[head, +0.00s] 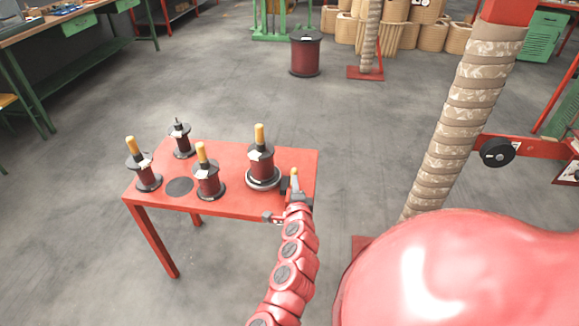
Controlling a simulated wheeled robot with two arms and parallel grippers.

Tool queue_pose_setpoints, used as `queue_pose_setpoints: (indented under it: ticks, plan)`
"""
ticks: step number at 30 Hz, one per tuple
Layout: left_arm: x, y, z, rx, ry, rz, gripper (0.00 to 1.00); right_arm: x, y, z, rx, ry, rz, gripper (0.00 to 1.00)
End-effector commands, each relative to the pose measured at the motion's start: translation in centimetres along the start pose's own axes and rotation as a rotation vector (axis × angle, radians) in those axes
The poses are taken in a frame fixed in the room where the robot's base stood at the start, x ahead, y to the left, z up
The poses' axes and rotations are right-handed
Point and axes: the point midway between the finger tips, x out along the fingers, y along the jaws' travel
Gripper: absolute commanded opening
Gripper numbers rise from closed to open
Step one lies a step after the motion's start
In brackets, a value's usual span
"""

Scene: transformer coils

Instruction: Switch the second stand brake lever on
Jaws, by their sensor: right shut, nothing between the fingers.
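The red table (222,204) holds several dark red coils with yellow or dark tops. The right-hand coil (261,160) stands upright on a round silver base (263,184). My right gripper (290,187) is at the table's right end, just right of that base, and is shut with nothing held. A small pale piece with a yellow tip (295,178) shows right by it; I cannot tell if they touch. A small red and black part (272,217) is at the table's front edge. I cannot make out for certain which part is the second stand's brake lever. My left gripper is not in view.
A tall wrapped column (462,120) stands right of the table. A red bar with a black round knob (497,152) is beyond it. A large spool (305,54) stands on the floor behind. The floor left of the table is clear.

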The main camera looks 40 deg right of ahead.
Motion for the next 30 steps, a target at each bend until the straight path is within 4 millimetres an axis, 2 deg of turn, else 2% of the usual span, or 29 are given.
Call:
queue_pose_setpoints:
  ticks: [15, 30]
  plan:
    - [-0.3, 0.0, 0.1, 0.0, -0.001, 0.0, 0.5, 1.8, -0.3, -0.8, 0.001, 0.001, -0.001, 0.0]
    - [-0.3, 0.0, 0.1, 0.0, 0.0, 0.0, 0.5, 2.1, -0.6, -0.8, 0.001, 0.001, -0.004, 0.0]
